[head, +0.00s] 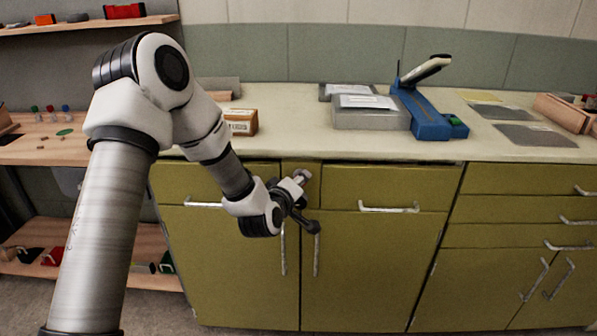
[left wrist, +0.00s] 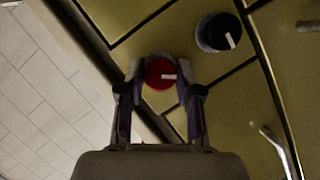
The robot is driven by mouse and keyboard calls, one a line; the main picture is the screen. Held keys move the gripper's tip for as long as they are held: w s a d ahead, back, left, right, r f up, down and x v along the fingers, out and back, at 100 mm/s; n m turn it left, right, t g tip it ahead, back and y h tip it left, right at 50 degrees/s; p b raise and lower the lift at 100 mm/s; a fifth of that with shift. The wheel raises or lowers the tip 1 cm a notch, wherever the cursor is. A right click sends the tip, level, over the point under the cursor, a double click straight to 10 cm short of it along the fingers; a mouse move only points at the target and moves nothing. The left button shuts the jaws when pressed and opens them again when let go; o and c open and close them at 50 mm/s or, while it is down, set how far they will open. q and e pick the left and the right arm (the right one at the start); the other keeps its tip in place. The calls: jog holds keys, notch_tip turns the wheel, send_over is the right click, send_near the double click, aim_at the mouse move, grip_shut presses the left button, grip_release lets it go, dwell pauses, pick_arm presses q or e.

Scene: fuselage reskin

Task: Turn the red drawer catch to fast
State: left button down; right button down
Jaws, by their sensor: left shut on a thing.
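The red drawer catch (left wrist: 155,73) is a round red knob with a short white pointer mark. In the left wrist view it sits between my two fingertips, and the mark points to the right. My left gripper (left wrist: 160,78) is shut on it, one finger on each side. In the head view my left gripper (head: 302,180) is at the narrow green panel between two drawer fronts, just below the counter edge. It hides the red catch there. My right gripper is not in view.
A black knob (left wrist: 219,33) with a white mark is close to the red catch in the left wrist view. Drawers with metal handles (head: 388,208) flank the panel. On the counter (head: 290,130) stand a small brown box (head: 241,122), a grey box (head: 370,115) and a blue tool (head: 428,118).

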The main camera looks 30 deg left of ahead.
pick_arm(q)
jog(key=shift+w+d+r+m+g+y+p, duration=0.1)
jog(key=shift+m+g+y+p, duration=0.85)
jog(key=shift+m+p, duration=1.3)
jog(key=shift+d+m+g+y+p, duration=0.1)
jog(key=shift+m+g+y+p, duration=1.15)
jog(key=shift+p, duration=1.65)
jog(key=shift+m+t+h, duration=0.3)
jog(key=shift+t, duration=0.1)
jog(key=c, duration=0.8)
grip_release()
jog(key=v, duration=1.2)
